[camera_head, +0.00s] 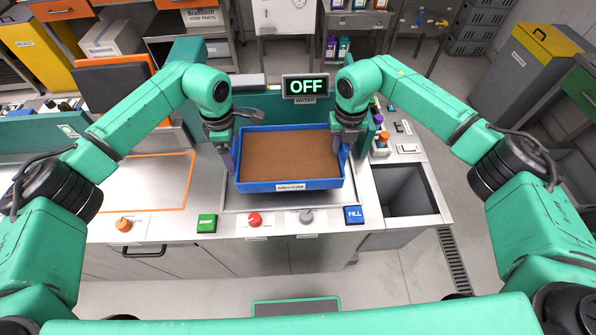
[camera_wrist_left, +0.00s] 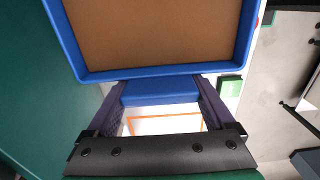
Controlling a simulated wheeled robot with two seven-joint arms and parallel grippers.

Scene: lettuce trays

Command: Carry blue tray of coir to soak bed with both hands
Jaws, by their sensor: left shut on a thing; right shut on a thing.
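The blue tray (camera_head: 262,187), filled flat with brown coir (camera_head: 288,154), is level over the metal soak bed (camera_head: 231,199) in the middle of the counter. I cannot tell whether it touches the bed. My left gripper (camera_head: 233,160) is shut on the tray's left side; the left wrist view shows its fingers on either side of a blue handle (camera_wrist_left: 160,93) jutting from the tray wall (camera_wrist_left: 150,73). My right gripper (camera_head: 346,154) is at the tray's right side, shut on it. Its fingertips are partly hidden by the wrist.
A display (camera_head: 306,87) behind the tray reads OFF above a WATER label. A green button (camera_head: 207,223), a red knob (camera_head: 254,219), a grey knob (camera_head: 306,216) and a blue FILL button (camera_head: 354,215) line the front edge. An open sink (camera_head: 405,190) lies right.

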